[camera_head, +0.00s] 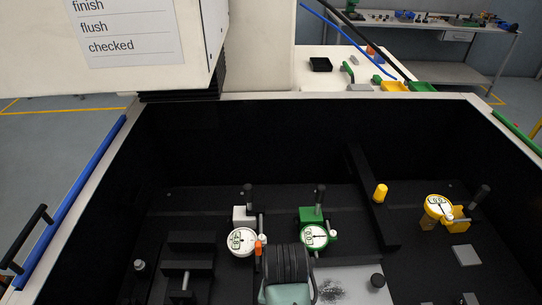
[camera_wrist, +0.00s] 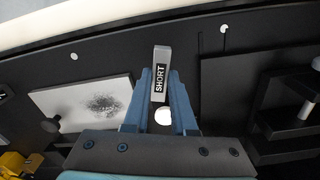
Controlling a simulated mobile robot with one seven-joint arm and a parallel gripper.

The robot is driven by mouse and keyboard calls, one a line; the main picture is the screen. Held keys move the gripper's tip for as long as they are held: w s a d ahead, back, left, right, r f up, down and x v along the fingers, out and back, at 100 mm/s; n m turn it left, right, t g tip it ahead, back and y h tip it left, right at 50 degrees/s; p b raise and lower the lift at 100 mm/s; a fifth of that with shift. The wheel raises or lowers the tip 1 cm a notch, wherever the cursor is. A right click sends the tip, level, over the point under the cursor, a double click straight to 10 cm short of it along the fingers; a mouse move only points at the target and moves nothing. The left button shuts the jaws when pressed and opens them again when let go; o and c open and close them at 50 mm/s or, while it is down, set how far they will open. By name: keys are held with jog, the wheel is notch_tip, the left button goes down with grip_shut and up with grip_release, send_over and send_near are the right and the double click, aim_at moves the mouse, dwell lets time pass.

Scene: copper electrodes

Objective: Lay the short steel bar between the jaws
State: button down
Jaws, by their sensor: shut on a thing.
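The short steel bar (camera_wrist: 161,60), grey with a black label reading SHORT, is in the wrist view. My gripper (camera_wrist: 160,78) is shut on it, with blue fingers on either side and the bar's far end sticking out past the tips. In the head view the bar and my fingertips cannot be made out. The black jaws (camera_head: 190,268) appear to be the two blocks at the left of the tank floor, with a gap between them and a steel screw in front. In the wrist view similar black blocks (camera_wrist: 290,85) stand at the right, apart from the bar.
A white dial gauge (camera_head: 242,240), a green one (camera_head: 314,236) and a yellow one (camera_head: 438,207) stand in the black tank. A pale plate with a dark speckled patch (camera_head: 345,288) lies right of my arm. A black rail (camera_head: 370,200) crosses the floor near the yellow peg (camera_head: 380,192).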

jog(key=a+n, duration=0.1)
jog(key=s+a+n, duration=0.1)
jog(key=shift+s+a+f+n, duration=0.2)
jog(key=shift+s+f+n, duration=0.1)
jog(key=shift+f, duration=0.1)
jog(key=shift+w+d+r, duration=0.1)
jog(key=shift+d, duration=0.05)
dwell(1.1)
